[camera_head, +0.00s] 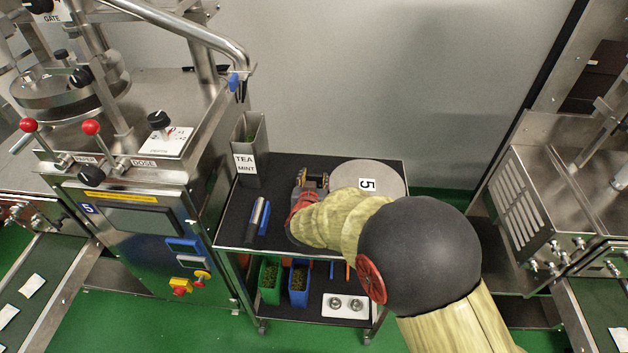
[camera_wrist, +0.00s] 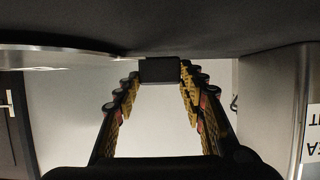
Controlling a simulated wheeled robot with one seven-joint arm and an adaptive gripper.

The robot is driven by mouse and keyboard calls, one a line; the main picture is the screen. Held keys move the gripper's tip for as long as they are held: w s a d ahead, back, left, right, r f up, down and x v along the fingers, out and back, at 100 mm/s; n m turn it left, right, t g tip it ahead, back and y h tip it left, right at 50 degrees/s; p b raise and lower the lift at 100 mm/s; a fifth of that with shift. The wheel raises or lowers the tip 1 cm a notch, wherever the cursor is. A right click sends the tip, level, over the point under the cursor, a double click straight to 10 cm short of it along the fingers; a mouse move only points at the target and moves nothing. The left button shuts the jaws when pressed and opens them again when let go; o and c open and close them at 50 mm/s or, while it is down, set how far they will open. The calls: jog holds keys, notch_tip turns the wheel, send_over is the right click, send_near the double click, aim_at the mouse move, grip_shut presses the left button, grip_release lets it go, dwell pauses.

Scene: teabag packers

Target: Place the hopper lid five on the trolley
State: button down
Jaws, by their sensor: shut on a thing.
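The hopper lid five (camera_head: 350,174) is a flat grey disc with a white "5" label, over the back right of the black-topped trolley (camera_head: 275,178). My gripper (camera_head: 313,179) is at the lid's left side, low over the trolley top. In the wrist view my gripper (camera_wrist: 160,78) is shut on a small dark block at the lid's edge, seemingly its handle. The lid's shiny rim (camera_wrist: 60,58) shows at the upper left there, close to the dark trolley top (camera_wrist: 200,25). My arm covers the lid's front edge. I cannot tell whether the lid fully touches the trolley.
A metal tea mint container (camera_head: 246,150) stands at the trolley's back left. A blue and black tool (camera_head: 258,220) lies at its front left. The lower shelf holds green (camera_head: 270,282) and blue (camera_head: 298,285) bins. Packing machines stand on both sides, a wall behind.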

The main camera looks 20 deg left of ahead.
jog(key=c, duration=1.1)
grip_release()
jog(key=shift+s+r, duration=0.15)
jog(key=shift+s, duration=0.05)
jog(key=p+v, duration=0.3)
jog(key=v, duration=0.8)
jog(key=shift+s+d+p, duration=0.15)
jog(key=shift+s+p, duration=0.2)
jog(key=shift+p, duration=0.05)
